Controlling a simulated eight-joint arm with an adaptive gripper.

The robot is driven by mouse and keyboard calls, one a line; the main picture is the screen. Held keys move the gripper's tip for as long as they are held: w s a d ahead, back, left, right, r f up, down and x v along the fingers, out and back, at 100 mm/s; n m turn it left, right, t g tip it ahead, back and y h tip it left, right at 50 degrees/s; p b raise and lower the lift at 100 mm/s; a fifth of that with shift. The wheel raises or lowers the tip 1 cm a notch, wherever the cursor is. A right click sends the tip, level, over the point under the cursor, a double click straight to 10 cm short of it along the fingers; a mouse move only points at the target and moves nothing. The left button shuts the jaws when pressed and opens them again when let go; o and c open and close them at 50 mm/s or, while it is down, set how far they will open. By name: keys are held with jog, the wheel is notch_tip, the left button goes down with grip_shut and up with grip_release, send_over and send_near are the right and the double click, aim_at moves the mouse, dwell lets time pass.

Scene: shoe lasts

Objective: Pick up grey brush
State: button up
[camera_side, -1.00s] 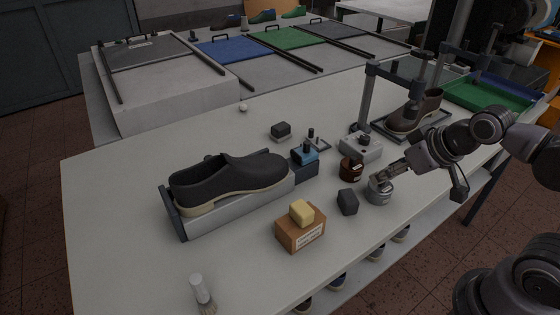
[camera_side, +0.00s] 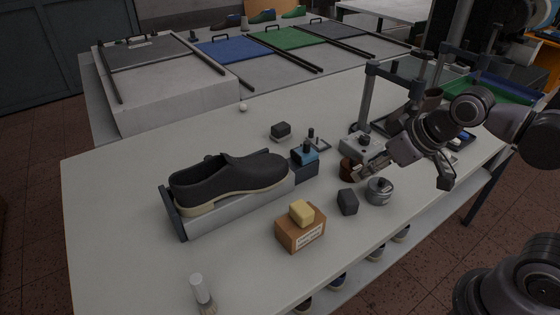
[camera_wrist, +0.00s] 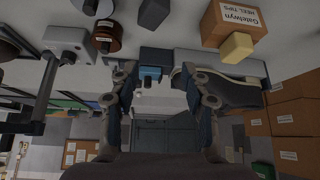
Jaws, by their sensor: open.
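A brush (camera_side: 201,292) with a pale grey-white handle and tan bristles lies near the table's front left edge in the side view. I cannot pick it out in the wrist view. A small dark grey block with a paler underside (camera_side: 281,130) sits behind the shoe; I cannot tell whether it is a brush. My gripper (camera_side: 362,172) is above the table by the brown jar, well to the right of the pale-handled brush. In the wrist view my gripper's fingers (camera_wrist: 156,82) are apart with nothing between them.
A dark shoe (camera_side: 230,178) on a grey stand fills the middle. A brown box (camera_side: 300,234) bears a yellow block. The table's left part is clear.

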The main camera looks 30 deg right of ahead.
jog(key=w+a+r+n+g+y, duration=0.1)
jog(key=w+a+r+n, duration=0.15)
jog(key=a, duration=0.65)
jog(key=w+a+r+n+g+y, duration=0.1)
jog(key=a+n, duration=0.2)
jog(key=a, duration=0.5)
jog(key=n+g, duration=0.3)
jog(key=n, duration=0.2)
send_near(197, 278)
jog(key=f, duration=0.1)
jog(key=shift+y, duration=0.4)
jog(key=x, duration=0.5)
jog(key=shift+w+d, duration=0.25)
jog(key=shift+d, duration=0.15)
jog(key=shift+a+x, duration=0.1)
jog(key=shift+x, duration=1.2)
jog(key=shift+a+x, duration=0.15)
jog(key=shift+x, duration=1.15)
jog(key=shift+s, duration=0.15)
grip_shut()
